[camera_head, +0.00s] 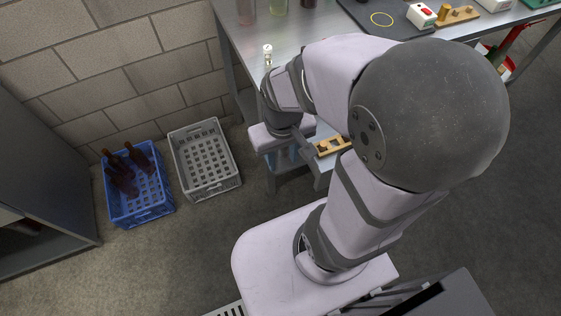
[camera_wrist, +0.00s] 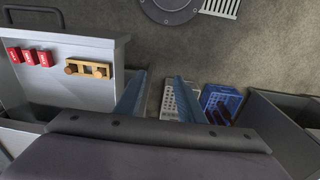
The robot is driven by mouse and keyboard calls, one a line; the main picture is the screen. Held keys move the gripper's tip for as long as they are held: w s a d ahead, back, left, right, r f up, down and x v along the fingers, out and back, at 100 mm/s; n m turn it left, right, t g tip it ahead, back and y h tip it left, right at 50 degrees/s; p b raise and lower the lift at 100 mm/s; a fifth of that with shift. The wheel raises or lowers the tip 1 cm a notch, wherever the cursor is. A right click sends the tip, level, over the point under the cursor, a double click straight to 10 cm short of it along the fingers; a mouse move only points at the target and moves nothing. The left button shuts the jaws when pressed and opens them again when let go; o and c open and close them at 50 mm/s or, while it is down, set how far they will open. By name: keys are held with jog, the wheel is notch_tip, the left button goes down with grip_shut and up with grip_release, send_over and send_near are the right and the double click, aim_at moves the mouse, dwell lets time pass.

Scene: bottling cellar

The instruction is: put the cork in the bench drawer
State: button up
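The bench drawer (camera_wrist: 62,93) stands open at the left of the wrist view, with its dark handle (camera_wrist: 36,12) at the top left. In it lie several red blocks (camera_wrist: 29,57) and a wooden holder (camera_wrist: 88,69) with small rounded brown pieces; I cannot tell whether one is the cork. The holder also shows in the head view (camera_head: 333,147), partly behind my arm. My gripper (camera_wrist: 160,98) is open, beside the drawer, with only floor and a crate visible between its fingers. I cannot make out a separate cork for certain.
A grey crate (camera_head: 233,190) and a blue crate (camera_head: 168,211) with brown bottles stand on the floor by the wall. The metal bench (camera_head: 228,22) holds a small vial (camera_head: 267,55), a red-and-white box (camera_head: 421,15) and a wooden rack (camera_head: 459,15). The floor in front is clear.

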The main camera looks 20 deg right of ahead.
jog(key=shift+o, duration=0.5)
jog(key=shift+s+a+g, duration=0.3)
jog(key=shift+s+a, duration=0.35)
jog(key=shift+s, duration=0.15)
jog(key=shift+w, duration=0.1)
notch_tip(320, 180, up, 6)
jog(key=t+p, duration=0.5)
send_over(305, 48)
jog(key=s, duration=0.2)
jog(key=shift+w+a+f+g+p, duration=0.15)
jog(key=shift+w+f+p, duration=0.1)
jog(key=shift+f+p, duration=0.45)
jog(key=shift+w+d+f+g+p, duration=0.15)
jog(key=shift+f+p, duration=0.25)
jog(key=shift+f, duration=0.5)
jog(key=shift+p+x, duration=0.7)
jog(key=shift+x, duration=1.2)
jog(key=shift+a, duration=0.1)
